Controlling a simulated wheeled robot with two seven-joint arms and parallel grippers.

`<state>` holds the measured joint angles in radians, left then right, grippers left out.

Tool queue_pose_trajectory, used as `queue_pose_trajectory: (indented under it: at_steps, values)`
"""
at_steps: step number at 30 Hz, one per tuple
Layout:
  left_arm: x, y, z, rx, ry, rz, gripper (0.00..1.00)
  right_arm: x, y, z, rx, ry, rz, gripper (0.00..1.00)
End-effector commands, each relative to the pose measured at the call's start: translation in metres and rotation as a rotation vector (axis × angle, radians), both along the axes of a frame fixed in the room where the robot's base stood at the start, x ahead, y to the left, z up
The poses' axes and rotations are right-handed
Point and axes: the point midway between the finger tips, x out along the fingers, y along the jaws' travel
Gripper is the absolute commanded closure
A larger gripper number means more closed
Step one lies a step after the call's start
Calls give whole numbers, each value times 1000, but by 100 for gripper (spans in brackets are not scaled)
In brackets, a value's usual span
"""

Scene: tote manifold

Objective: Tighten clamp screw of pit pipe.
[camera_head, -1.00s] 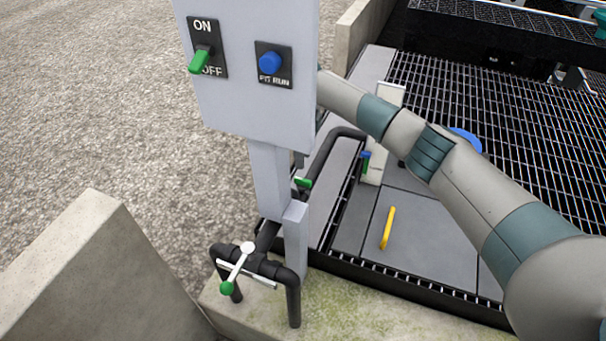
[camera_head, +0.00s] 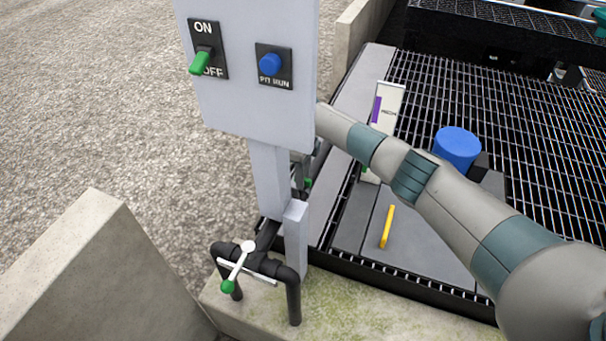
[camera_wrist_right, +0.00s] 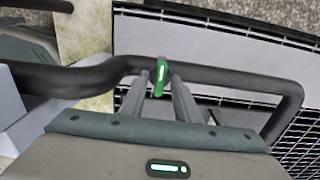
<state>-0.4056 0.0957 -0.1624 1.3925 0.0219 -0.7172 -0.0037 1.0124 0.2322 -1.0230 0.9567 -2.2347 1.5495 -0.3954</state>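The black pit pipe (camera_wrist_right: 225,76) runs across the right wrist view and bends down at the right. A small green handle (camera_wrist_right: 160,77), apparently the clamp screw's, stands at the pipe. My right gripper (camera_wrist_right: 160,82) has its two grey fingers apart, one on either side of the green handle. I cannot tell whether either finger touches it. In the head view the green handle (camera_head: 308,183) barely shows beside the post, and my right gripper (camera_head: 301,162) is mostly hidden behind the control box and post. My left gripper is in neither view.
The grey control box (camera_head: 255,100) with a green switch and blue button stands close to my right arm. A T-handle with a green knob (camera_head: 228,286) sits on pipework in front. A yellow handle (camera_head: 387,226), blue cylinder (camera_head: 457,147) and grating (camera_head: 540,140) lie right.

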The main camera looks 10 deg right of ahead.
Motion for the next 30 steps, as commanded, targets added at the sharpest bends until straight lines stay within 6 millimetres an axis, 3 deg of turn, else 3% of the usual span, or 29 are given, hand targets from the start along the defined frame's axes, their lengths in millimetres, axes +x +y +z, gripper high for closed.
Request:
queue_pose_trajectory:
  at_steps: [1,3,17,30]
  values:
    - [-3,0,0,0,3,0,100,0,0,0,0,0,0,84]
    - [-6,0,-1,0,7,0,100,0,0,0,0,0,0,100]
    - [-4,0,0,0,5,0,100,0,0,0,0,0,-40,100]
    - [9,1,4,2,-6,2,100,0,-1,1,-1,0,-311,100]
